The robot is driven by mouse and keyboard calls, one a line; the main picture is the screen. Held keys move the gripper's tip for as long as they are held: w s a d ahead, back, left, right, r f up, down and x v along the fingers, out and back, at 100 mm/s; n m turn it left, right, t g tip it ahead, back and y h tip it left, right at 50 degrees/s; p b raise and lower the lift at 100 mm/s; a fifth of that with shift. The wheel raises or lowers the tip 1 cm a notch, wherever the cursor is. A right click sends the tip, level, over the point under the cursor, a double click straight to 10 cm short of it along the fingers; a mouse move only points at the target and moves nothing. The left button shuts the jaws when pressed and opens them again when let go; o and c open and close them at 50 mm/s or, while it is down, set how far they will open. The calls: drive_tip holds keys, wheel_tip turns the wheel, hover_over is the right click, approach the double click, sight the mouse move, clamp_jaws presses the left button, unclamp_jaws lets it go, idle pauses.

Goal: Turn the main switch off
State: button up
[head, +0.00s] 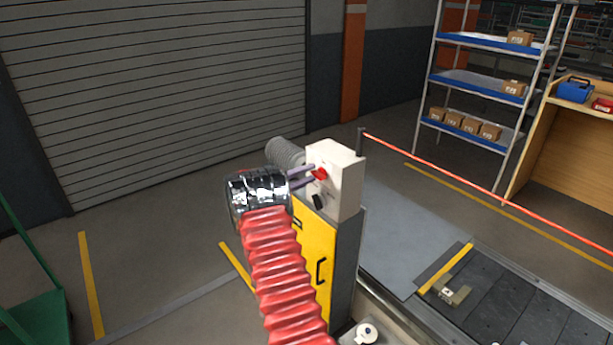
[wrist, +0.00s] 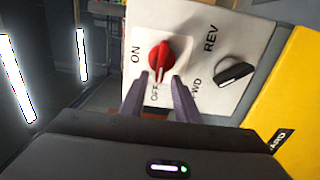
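The main switch is a red knob (wrist: 159,57) on the pale face of a control box (head: 343,180). Its white-marked end points down in the wrist view, toward the OFF label (wrist: 155,93), which a finger partly covers. The ON label (wrist: 135,55) is to its left. In the head view the red knob (head: 320,173) is just beyond my fingertips. My gripper (wrist: 163,80) is open, its two fingers apart, one on each side of the knob's lower end. Contact cannot be told. It also shows in the head view (head: 309,174).
A black REV/FWD selector (wrist: 235,71) sits beside the red knob. The box stands on a yellow-fronted cabinet (head: 313,253). A slat conveyor (head: 520,312) with a small part (head: 452,292) lies to the right. A red line (head: 450,176) runs above it.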

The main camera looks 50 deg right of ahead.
drive_tip(key=v, duration=1.3)
drive_tip(key=shift+a, duration=0.4)
